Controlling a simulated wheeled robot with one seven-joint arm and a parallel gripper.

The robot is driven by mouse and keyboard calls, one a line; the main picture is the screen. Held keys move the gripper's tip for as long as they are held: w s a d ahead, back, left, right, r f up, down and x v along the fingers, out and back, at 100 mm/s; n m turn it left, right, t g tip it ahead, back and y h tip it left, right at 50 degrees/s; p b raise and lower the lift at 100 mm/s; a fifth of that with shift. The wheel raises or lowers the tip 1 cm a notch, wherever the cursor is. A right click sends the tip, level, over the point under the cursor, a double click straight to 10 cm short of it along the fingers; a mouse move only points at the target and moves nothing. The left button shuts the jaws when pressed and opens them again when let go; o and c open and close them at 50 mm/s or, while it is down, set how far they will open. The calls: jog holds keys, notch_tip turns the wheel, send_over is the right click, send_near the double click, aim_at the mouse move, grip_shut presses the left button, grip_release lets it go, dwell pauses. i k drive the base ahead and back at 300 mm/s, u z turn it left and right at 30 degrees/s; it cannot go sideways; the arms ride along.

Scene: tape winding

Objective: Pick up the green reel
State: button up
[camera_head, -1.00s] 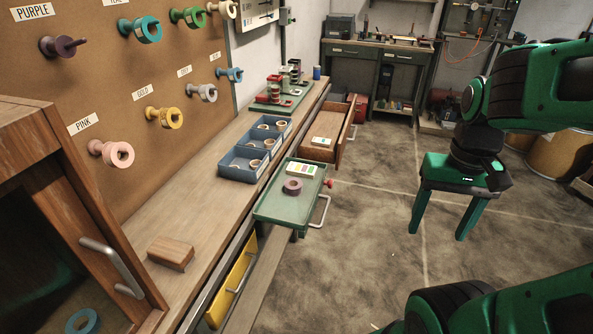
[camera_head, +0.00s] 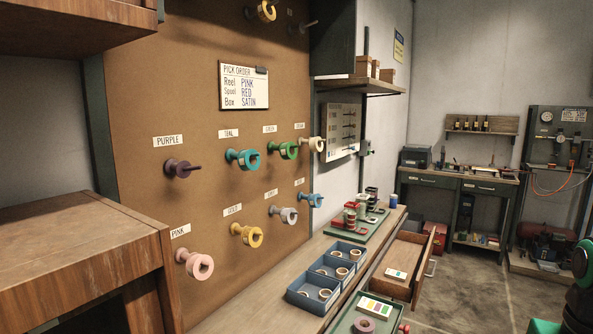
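The green reel (camera_head: 285,150) hangs on a peg in the upper row of the brown pegboard, under a label that looks like GREEN. A teal reel (camera_head: 246,159) hangs to its left and a cream reel (camera_head: 312,144) to its right. My gripper is out of the picture; only green and black parts of my arm show at the lower right edge.
A pick order board (camera_head: 244,86) reads Reel PINK, Spool RED, Box SATIN. Below the pegboard, a bench holds blue bins (camera_head: 312,305) and a green spool stand (camera_head: 349,229). An open drawer (camera_head: 407,265) juts out. A wooden cabinet (camera_head: 90,260) stands at left.

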aim_at(287, 153)
jog(key=u, duration=0.05)
jog(key=k, duration=0.5)
jog(key=z, duration=0.4)
jog(key=i, duration=1.55)
jog(key=u, duration=0.65)
